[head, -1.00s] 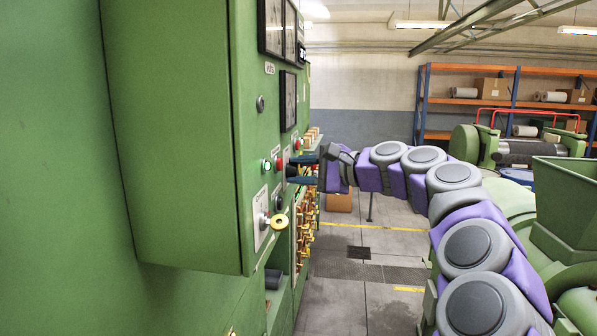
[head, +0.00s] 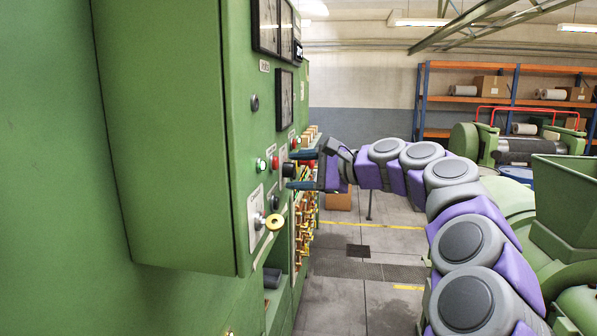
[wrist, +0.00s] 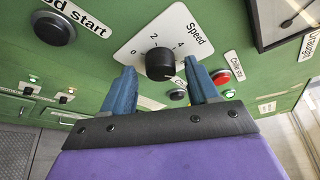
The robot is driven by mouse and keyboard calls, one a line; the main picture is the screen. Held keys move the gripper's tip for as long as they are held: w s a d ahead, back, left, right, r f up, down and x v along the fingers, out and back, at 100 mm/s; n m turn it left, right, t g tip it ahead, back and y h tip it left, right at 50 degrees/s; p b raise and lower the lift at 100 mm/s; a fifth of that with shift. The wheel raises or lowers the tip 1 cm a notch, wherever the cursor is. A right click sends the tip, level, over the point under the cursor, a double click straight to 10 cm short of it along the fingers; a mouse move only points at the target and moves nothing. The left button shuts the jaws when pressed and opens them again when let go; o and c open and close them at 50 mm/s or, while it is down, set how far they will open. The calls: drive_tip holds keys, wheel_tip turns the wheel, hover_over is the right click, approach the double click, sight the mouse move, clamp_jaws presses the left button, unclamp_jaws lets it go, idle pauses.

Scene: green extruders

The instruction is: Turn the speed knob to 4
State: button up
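The black round speed knob (wrist: 159,63) sits on a white diamond-shaped plate (wrist: 143,47) marked Speed, with 0, 2 and 4 readable. A small light mark shows near the knob's upper edge, too small to read its setting surely. My gripper (wrist: 161,70) is open, with one blue finger on each side of the knob in the wrist view. Gaps show between both fingers and the knob there. In the head view my gripper (head: 290,170) is at the green panel, its fingers above and below the knob (head: 289,169).
A red button (wrist: 221,76) and a black button (wrist: 178,95) lie close to the right finger. A large black button (wrist: 54,28) is at upper left. The aisle floor (head: 345,275) is clear.

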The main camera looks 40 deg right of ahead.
drive_tip(key=shift+s+d+r, duration=0.1)
drive_tip(key=shift+s+r, duration=0.1)
drive_tip(key=shift+s, duration=0.4)
drive_tip(key=b+v, duration=0.1)
drive_tip(key=v, duration=1.5)
drive_tip(key=shift+d+b, duration=0.3)
drive_tip(key=shift+b, duration=0.05)
drive_tip(key=shift+d+f, duration=0.1)
